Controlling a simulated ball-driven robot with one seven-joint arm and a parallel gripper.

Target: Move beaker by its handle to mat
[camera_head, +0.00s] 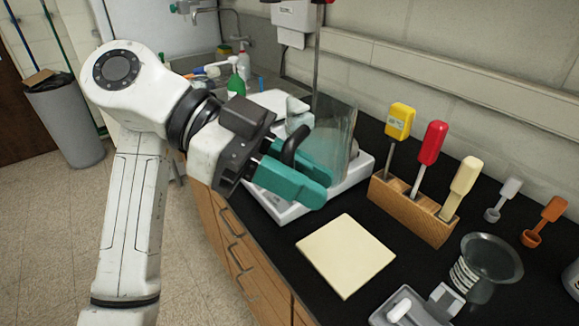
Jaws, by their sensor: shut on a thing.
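The clear glass beaker (335,130) with a black handle (295,143) is right of centre, over a white flat-topped device (360,172). My gripper (309,183) has teal fingers and comes in from the left. It is shut on the handle, and the glass is just beyond the fingers. The fingers hide the lower part of the beaker, so I cannot tell whether its base touches the device. The cream square mat (346,256) lies flat and empty on the black bench, in front of the device.
A wooden block (412,208) with yellow, red and cream-handled tools stands right of the mat. A glass funnel-like vessel (490,258) and a grey tray (415,308) are at the lower right. Grey and orange scoops (545,220) are farther right. A sink and bottles are behind.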

